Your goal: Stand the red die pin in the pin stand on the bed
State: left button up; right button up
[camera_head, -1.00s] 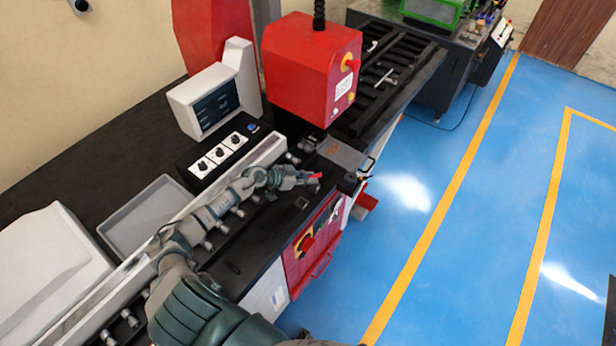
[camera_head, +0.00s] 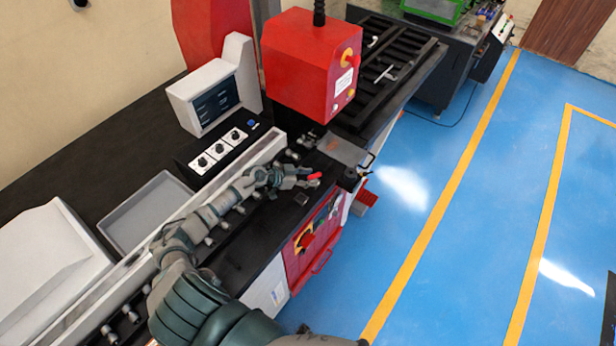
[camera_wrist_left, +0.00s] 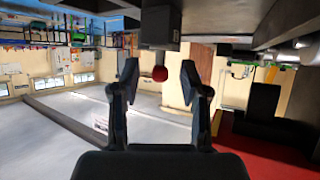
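The red die pin (camera_head: 315,176) shows as a short slanting red piece at the tip of my left gripper (camera_head: 309,178), over the black bed (camera_head: 245,235). In the left wrist view, which is upside down, a round red end of the pin (camera_wrist_left: 160,73) shows between the two spread fingertips of the left gripper (camera_wrist_left: 160,82), with a gap on each side. A dark block (camera_wrist_left: 160,25) adjoins that red end; I cannot tell whether it is the pin stand, nor whether the pin is seated in it. My right gripper is not in view.
A grey plate (camera_head: 343,150) and small dark fittings lie just past the gripper. The red press head (camera_head: 300,70) rises behind it. A control box with knobs (camera_head: 220,150) and a grey tray (camera_head: 145,210) are to the left. Blue floor is open at right.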

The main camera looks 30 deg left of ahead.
pick_arm(q)
jog(key=v, duration=1.2)
jog(key=shift+f, duration=0.1)
dwell(0.4)
